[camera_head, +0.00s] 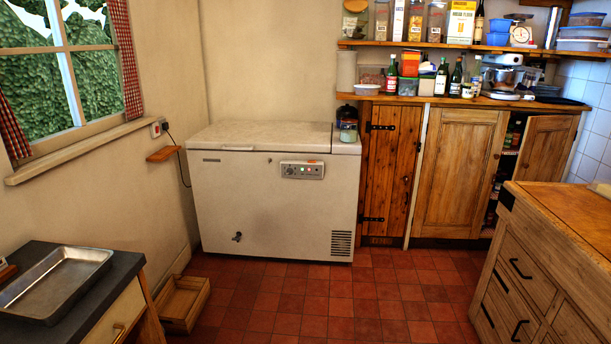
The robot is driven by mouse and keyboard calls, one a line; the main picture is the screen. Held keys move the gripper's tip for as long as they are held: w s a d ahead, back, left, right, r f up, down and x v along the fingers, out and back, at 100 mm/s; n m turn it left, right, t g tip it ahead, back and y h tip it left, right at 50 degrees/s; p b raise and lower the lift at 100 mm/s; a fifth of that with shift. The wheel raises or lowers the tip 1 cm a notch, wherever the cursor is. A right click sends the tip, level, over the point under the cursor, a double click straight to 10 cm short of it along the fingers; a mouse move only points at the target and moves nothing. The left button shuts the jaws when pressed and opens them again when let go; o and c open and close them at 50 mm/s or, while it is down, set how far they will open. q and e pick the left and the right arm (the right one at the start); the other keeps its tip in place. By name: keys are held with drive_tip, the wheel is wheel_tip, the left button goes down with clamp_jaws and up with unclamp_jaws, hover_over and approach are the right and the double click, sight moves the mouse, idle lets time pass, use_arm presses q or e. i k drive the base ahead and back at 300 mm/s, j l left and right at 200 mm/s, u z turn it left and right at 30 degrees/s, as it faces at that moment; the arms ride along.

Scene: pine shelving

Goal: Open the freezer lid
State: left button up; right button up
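A white chest freezer (260,200) stands against the far wall, left of the wooden cupboards. Its lid (262,135) lies flat and shut on top, with a small pale handle (237,148) at the front edge. A control panel with small lights (302,170) is on the upper right of its front. A glass jar with a dark lid (347,124) stands at the right end of the freezer top, on or beside the narrow section next to the lid. Neither of my grippers is in view.
Red tiled floor (310,300) is clear in front of the freezer. A low wooden crate (183,303) sits on the floor at the left. A dark counter (112,258) with a metal tray (58,308) is at the near left. A wooden drawer unit (540,270) stands at the near right.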

sight(291, 136)
drive_tip(key=i+l+u, duration=0.1)
drive_tip(key=i+u, duration=0.15)
drive_tip(key=i, duration=1.8)
